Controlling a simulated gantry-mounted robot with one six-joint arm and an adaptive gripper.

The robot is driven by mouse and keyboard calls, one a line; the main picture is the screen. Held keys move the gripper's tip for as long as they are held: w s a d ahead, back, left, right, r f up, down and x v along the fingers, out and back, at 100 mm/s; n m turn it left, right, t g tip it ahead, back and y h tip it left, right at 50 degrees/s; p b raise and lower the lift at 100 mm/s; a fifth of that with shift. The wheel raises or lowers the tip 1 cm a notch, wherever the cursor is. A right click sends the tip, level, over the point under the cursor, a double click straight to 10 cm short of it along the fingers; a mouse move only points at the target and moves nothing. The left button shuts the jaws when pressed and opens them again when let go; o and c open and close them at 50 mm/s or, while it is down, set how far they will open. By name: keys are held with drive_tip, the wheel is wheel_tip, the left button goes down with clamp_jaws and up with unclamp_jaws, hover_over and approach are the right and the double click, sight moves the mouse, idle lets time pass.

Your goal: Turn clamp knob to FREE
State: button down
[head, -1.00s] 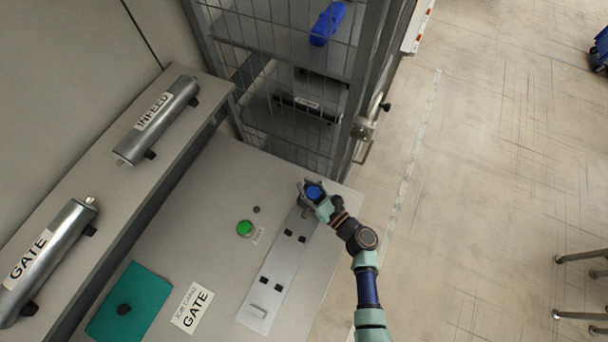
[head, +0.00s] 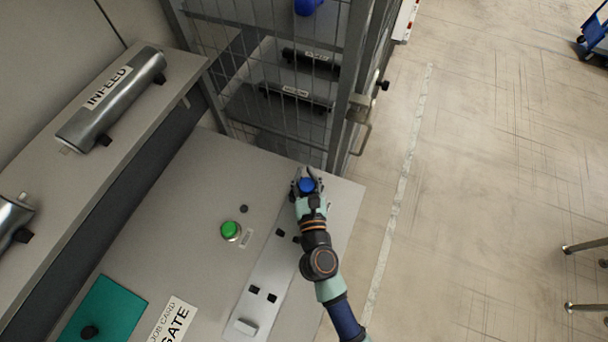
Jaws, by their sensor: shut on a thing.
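A round blue knob (head: 306,185) sits at the far end of the grey panel strip (head: 262,272) on the tabletop, close to the mesh cage. I take it to be the clamp knob. My gripper (head: 307,182) is shut on this knob, with its fingers on either side of it. The arm reaches up from the lower right and covers part of the strip. No FREE mark or pointer on the knob can be read, so its turned position cannot be told.
A green button (head: 231,230) and a small dark button (head: 243,209) lie left of the strip. A teal pad (head: 103,312) and a GATE job card (head: 174,322) lie at lower left. The INFEED cylinder (head: 112,98) is on a raised ledge. The mesh cage (head: 270,90) stands directly behind the knob.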

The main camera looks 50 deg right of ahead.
idle(0.4)
drive_tip(key=c, duration=1.2)
unclamp_jaws()
drive_tip(key=shift+o, duration=1.1)
drive_tip(key=shift+s+a+f, duration=0.1)
drive_tip(key=shift+s+a, duration=0.1)
drive_tip(key=shift+w+d, duration=0.1)
